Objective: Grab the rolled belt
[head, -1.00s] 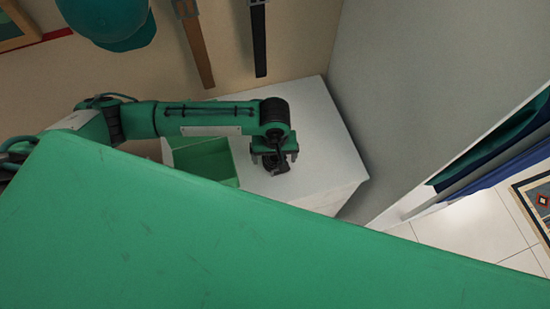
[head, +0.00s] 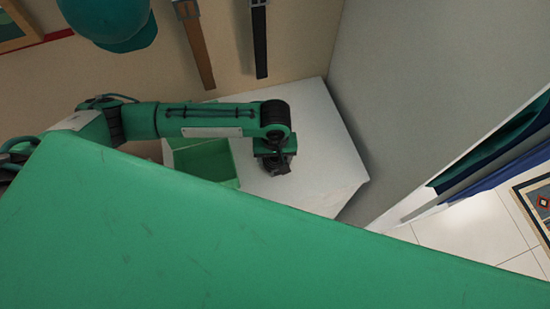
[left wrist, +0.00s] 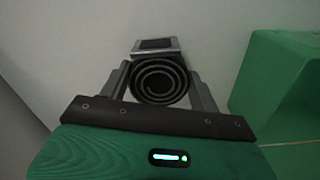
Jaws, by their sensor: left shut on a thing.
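The rolled belt (left wrist: 158,80) is a dark spiral coil with a silvery buckle at its far side in the left wrist view. My left gripper (left wrist: 160,85) has a finger on each side of the coil and is shut on it. In the head view my left gripper (head: 277,168) points down over the white cabinet top (head: 315,165), and the belt is mostly hidden beneath it. I cannot tell whether the belt still touches the surface. My right gripper is not in view.
A green open box (head: 203,160) stands just left of the gripper and also shows in the left wrist view (left wrist: 275,85). A brown belt (head: 197,45), a black belt (head: 260,40) and a green cap (head: 110,20) hang behind. A grey panel (head: 415,90) rises at right.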

